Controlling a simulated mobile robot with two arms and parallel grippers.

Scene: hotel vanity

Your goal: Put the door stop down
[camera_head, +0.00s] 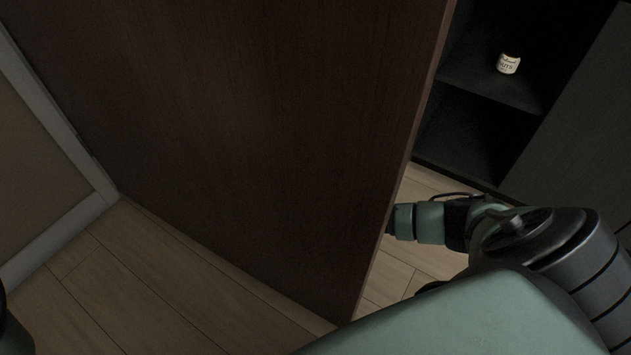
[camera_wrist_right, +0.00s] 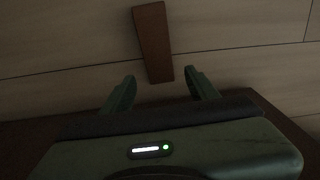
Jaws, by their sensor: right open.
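The door stop (camera_wrist_right: 153,42) is a brown wedge-shaped block, seen in the right wrist view against the light wooden floor. Its near end lies between the two fingertips of my right gripper (camera_wrist_right: 160,88), which are spread apart with a gap on each side of it. The right gripper is open and does not hold it. In the head view my right arm reaches behind the edge of the door, and the door hides its gripper and the door stop. My left gripper does not show.
A large dark brown door (camera_head: 230,140) fills the middle of the head view. Behind it on the right is a dark open shelf (camera_head: 490,85) with a small white labelled jar (camera_head: 508,64). Bare plank floor (camera_head: 130,275) shows at the lower left, beside a pale frame.

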